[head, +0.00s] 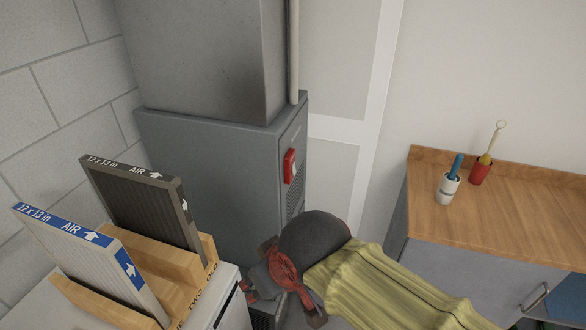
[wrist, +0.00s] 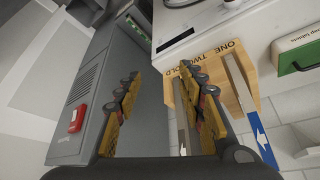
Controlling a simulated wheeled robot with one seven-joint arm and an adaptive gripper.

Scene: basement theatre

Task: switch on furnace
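The furnace (head: 210,160) is a tall grey metal cabinet against the block wall. A red switch (head: 290,166) sits on its front panel, at the right side in the head view. The switch also shows at the left of the wrist view (wrist: 77,118), outside the fingers. My gripper (wrist: 159,78) is open, with its two yellow-padded fingers apart and nothing between them. In the head view my arm, with a yellow-green sleeve, reaches in front of the furnace, below the switch and apart from it. The fingertips are hard to make out there.
A wooden filter rack (head: 205,250) holds a dark filter (head: 145,205) and a white filter (head: 85,260), left of my arm. It stands on a white appliance (head: 222,308). A wood-topped cabinet (head: 510,220) with a blue-handled item and a red cup is at right.

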